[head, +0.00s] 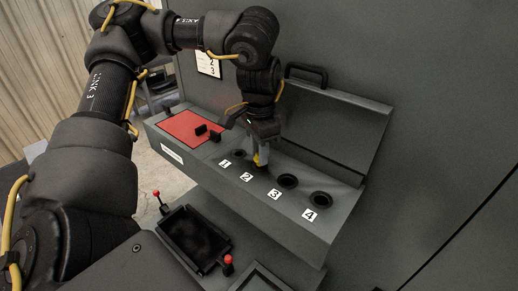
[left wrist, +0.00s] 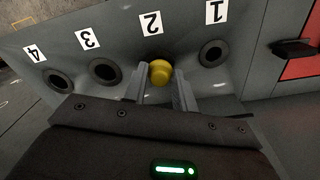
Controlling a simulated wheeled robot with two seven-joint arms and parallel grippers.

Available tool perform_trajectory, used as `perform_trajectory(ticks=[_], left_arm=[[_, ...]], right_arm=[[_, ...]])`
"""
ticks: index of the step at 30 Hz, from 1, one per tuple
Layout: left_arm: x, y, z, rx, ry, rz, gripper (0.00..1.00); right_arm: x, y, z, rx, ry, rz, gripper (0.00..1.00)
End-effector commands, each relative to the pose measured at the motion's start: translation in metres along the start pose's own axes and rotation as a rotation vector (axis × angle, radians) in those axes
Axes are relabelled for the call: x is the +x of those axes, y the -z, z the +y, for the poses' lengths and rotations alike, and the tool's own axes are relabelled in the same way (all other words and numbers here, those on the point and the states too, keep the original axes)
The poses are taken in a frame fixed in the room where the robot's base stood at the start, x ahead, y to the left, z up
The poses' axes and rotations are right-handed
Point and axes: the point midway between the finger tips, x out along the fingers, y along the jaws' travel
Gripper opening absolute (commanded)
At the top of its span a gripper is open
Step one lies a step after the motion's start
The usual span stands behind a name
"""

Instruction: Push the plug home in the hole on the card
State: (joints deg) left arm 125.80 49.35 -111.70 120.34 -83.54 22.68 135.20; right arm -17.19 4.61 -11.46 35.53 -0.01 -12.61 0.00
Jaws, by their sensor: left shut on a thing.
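My left gripper (head: 262,148) is shut on a yellow plug (head: 257,158) above the sloped panel. In the left wrist view the plug (left wrist: 160,71) sits between the fingers (left wrist: 161,86), at the hole labelled 2. The plug and fingers hide that hole, so I cannot tell how deep the plug sits. Hole 1 (left wrist: 212,54), hole 3 (left wrist: 104,71) and hole 4 (left wrist: 59,81) are dark and empty. My right gripper is not in view.
A red plate (head: 190,127) with black handles lies at the panel's left end. A raised lid with a black handle (head: 306,74) stands behind the holes. A black tray (head: 194,241) with red-knobbed levers is below, in front.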

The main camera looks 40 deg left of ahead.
Motion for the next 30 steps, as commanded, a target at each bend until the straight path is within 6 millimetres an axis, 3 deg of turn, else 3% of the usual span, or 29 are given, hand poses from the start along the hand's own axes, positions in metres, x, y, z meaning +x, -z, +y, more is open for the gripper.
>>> perform_trajectory(ticks=[19,20,24,25,30], left_arm=[[0.017,0.000,0.000,0.000,0.000,0.001,0.05],[0.016,0.000,0.000,0.000,0.001,0.001,0.30],[0.016,0.000,0.000,0.000,0.000,0.001,0.48],[0.016,0.000,0.000,0.000,0.000,0.001,0.52],[0.016,0.000,0.000,0.000,0.000,0.001,0.53]], right_arm=[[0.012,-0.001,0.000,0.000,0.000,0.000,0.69],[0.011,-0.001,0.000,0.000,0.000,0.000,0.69],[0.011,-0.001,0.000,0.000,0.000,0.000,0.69],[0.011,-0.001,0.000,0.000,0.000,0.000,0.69],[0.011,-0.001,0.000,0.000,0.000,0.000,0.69]])
